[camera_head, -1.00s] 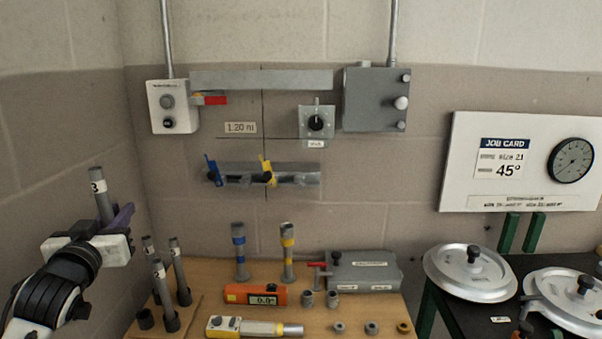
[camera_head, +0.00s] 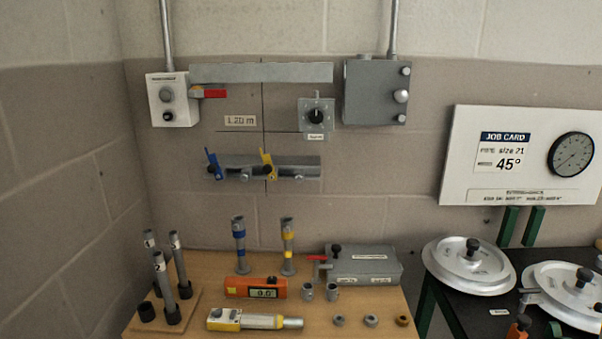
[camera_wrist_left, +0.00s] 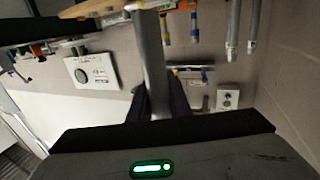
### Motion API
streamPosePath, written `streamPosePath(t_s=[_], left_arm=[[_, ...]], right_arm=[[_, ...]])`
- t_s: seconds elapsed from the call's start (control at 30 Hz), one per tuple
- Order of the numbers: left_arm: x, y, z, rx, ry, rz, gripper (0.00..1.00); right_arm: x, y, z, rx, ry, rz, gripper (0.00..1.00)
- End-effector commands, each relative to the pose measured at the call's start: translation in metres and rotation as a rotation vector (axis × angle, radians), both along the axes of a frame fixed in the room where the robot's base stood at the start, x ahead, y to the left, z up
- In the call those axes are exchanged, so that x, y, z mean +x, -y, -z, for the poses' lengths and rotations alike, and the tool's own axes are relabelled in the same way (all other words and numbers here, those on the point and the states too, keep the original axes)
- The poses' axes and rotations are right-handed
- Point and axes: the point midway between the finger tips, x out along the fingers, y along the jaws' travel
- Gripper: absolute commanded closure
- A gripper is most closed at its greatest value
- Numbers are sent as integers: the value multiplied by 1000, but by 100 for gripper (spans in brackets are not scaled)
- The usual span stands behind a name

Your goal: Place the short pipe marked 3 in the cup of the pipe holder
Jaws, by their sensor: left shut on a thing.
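The short pipe (camera_wrist_left: 152,60) is a grey tube in the left wrist view, held in my left gripper (camera_wrist_left: 156,100), which is shut on it. Its number is not readable there now; a second ago the head view showed a 3 on it. Neither my left gripper nor this pipe is in the head view now. The pipe holder (camera_head: 195,302) is a wooden board at the left end of the table. Its dark front-left cup (camera_head: 146,313) looks empty. Several other grey pipes (camera_head: 180,262) stand upright in the holder. My right gripper is not in view.
An orange meter (camera_head: 255,287), a yellow-and-grey tool (camera_head: 250,321) and several small rings (camera_head: 371,321) lie on the wooden table right of the holder. Blue-banded (camera_head: 239,245) and yellow-banded (camera_head: 287,246) posts stand behind. A grey box (camera_head: 365,265) stands back right.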

Motion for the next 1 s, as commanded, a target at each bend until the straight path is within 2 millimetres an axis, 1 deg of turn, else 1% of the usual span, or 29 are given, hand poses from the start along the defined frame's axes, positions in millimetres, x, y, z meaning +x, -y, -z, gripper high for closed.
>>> streamPosePath(t_s=[0.03,0.1,0.33,0.67,1.0], left_arm=[[-14,6,1,0,-3,23,100],[-28,14,2,0,-3,49,100],[-65,32,-1,0,-2,114,100],[-50,21,-14,-6,2,-75,100],[-35,-3,-28,-6,0,-350,100]], right_arm=[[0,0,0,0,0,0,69],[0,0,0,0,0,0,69],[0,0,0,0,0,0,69],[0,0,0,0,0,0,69],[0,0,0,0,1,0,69]])
